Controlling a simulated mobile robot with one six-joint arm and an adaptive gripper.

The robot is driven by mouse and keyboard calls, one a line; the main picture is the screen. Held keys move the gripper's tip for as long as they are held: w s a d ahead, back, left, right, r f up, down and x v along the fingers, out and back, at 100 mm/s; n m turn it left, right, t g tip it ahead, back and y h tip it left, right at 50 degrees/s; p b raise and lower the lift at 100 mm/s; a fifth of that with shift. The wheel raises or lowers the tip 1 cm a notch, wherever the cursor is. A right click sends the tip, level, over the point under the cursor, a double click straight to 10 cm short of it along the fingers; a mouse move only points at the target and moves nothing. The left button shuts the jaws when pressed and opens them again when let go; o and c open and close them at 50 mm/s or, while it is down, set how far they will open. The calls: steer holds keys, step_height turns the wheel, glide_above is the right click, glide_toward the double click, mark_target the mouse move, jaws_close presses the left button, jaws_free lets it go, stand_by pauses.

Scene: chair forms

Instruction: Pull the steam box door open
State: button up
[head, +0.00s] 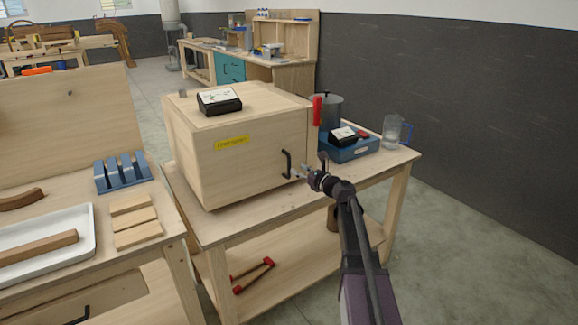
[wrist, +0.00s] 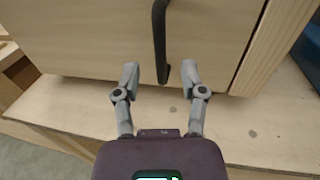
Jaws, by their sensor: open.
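The steam box (head: 215,160) is a pale wooden box on a wooden table, with a yellow label on its front. Its door (head: 240,165) looks shut. A black bar handle (head: 287,163) stands upright near the door's right edge. My gripper (head: 302,172) is just right of the handle in the head view. In the wrist view the handle (wrist: 160,45) hangs down ahead of my open fingers (wrist: 160,75), its lower end about between the fingertips. Nothing is held. Whether a finger touches the handle cannot be told.
A gauge (head: 219,101) sits on the box. A red lever (head: 317,110), a metal pot (head: 328,112), a blue unit (head: 350,150) and a water jug (head: 393,131) stand to the right. A bench with a white tray (head: 85,250) is close on the left.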

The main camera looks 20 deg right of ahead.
mark_target(290, 165)
steer(key=shift+x, duration=2.8)
jaws_close()
